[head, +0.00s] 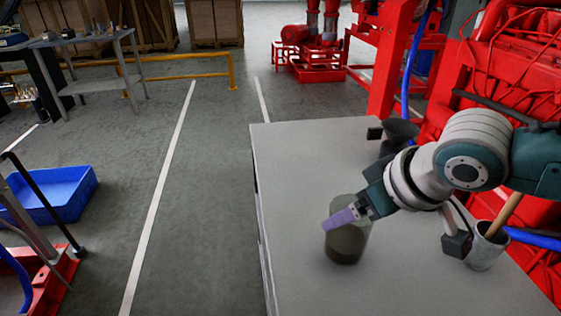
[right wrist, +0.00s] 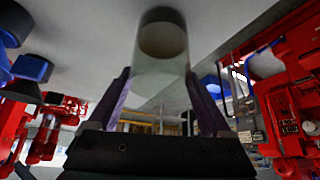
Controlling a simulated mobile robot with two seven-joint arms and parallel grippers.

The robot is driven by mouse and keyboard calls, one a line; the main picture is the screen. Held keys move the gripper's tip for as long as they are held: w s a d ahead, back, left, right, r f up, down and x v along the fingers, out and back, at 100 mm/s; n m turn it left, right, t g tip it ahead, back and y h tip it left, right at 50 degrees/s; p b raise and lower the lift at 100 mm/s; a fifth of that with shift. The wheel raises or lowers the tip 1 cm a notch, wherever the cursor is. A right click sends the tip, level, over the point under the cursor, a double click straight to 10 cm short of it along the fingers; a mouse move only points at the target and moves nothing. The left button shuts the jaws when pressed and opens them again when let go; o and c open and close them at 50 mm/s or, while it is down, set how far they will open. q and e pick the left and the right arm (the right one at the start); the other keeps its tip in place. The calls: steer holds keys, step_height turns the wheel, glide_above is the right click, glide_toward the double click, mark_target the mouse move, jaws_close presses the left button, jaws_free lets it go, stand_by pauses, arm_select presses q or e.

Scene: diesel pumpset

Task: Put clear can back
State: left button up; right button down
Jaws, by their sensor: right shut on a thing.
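The clear can (head: 347,246) is a see-through cylinder with dark contents, upright at the grey table top (head: 300,180). I cannot tell whether its base touches the table. My right gripper (head: 345,217) reaches it from the right, its purple fingers shut around the can's upper part. In the right wrist view the can (right wrist: 162,50) sits between the two fingers of my right gripper (right wrist: 165,85). My left gripper is in neither view.
A grey cup (head: 484,250) with a wooden handle in it stands at the table's right. A dark object (head: 400,132) is at the back right, near red machinery (head: 520,80). The table's left part is clear. A blue tray (head: 60,197) lies on the floor at left.

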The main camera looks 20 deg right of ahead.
steer(key=shift+f, duration=1.25)
steer(key=shift+f, duration=0.1)
jaws_free()
steer(key=shift+b, duration=0.3)
steer(key=shift+s+r+p, duration=0.1)
steer(key=shift+r+p, duration=0.2)
steer(key=shift+r, duration=0.05)
steer(key=p+v, duration=0.3)
steer(key=v, duration=0.8)
steer(key=s+a+n+g, duration=0.1)
steer(key=s+a, duration=0.6)
steer(key=a, duration=0.1)
steer(key=s+g, duration=0.2)
steer(key=s, duration=0.5)
steer(key=shift+s+d+m+h, duration=0.35)
steer(key=shift+d+m+h, duration=0.05)
steer(key=shift+d, duration=0.1)
steer(key=shift+r, duration=0.15)
